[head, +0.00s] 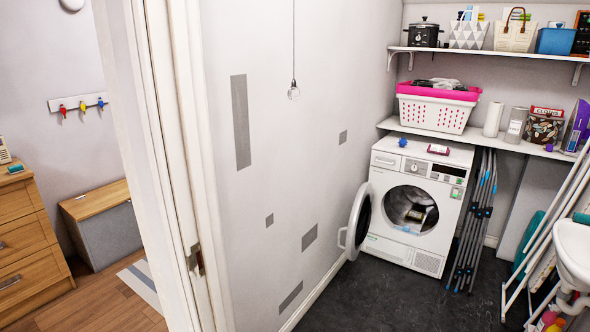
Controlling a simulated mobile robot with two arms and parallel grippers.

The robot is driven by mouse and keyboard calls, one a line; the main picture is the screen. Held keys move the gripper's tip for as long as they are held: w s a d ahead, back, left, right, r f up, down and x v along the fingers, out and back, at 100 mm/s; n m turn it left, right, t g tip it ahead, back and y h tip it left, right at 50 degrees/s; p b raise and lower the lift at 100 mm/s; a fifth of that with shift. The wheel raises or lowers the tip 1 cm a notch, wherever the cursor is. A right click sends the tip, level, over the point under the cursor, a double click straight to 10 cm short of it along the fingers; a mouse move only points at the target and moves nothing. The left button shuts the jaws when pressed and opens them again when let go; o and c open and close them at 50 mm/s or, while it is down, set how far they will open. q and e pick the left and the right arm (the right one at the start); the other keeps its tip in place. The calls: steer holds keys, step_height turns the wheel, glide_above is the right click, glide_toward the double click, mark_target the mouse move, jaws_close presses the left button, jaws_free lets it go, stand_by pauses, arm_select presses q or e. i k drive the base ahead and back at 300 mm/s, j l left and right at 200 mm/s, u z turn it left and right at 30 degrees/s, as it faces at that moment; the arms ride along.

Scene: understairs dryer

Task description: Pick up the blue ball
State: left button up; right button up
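A small blue ball (403,142) with an uneven-looking surface sits on top of the white dryer (385,158), near the left of its top. To the right of the ball, a small dark red and white item (438,150) lies on the same top. The dryer's round door (357,222) hangs open to the left, and something pale and dark shows inside the drum. Neither of my grippers is in view.
A pink and white laundry basket (435,112) stands on the shelf behind the dryer. Folded racks (476,215) lean right of the dryer. A white basin (574,250) is at the right edge. Dark floor (375,300) before the dryer is clear. A wall and door frame stand left.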

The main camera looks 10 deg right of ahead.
mark_target(402, 142)
steer(key=i+l+z, duration=0.3)
steer(key=i+z, duration=0.15)
steer(key=i, duration=0.15)
steer(key=i+l+z, duration=0.1)
steer(key=i+z, duration=0.4)
steer(key=i+j+z, duration=0.2)
steer(key=i+z, duration=0.25)
steer(key=i, duration=0.3)
